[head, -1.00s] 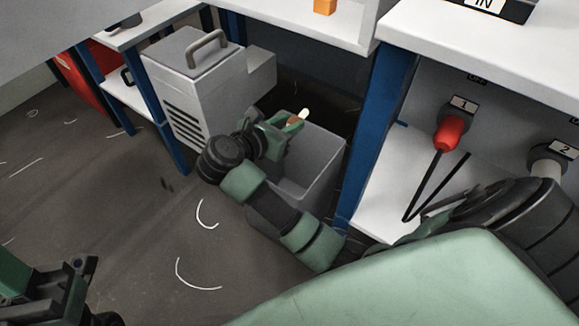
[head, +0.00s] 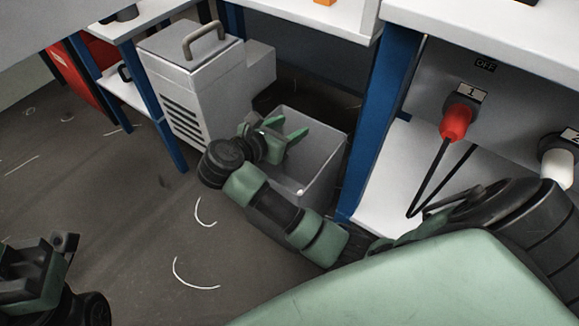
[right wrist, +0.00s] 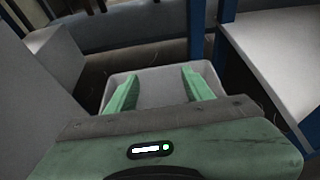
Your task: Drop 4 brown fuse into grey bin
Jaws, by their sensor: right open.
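The grey bin (head: 322,162) stands on the floor between the grey machine and a blue table leg. My right gripper (head: 289,127) is open over the bin, with its green fingers apart and nothing between them. In the right wrist view the bin (right wrist: 158,92) shows between and beyond the spread fingers. No brown fuse can be made out in either view now; the lower part of the bin is partly hidden by my right arm. A tiny pale spot shows at the bin, too small to identify. My left gripper (head: 65,246) is at the lower left, away from the bin, its jaws unclear.
A grey machine (head: 187,85) with a handle stands left of the bin. A blue leg (head: 382,110) stands close on its right. A red plug (head: 457,120) with a black cable is at right. Open floor (head: 110,200) lies to the left.

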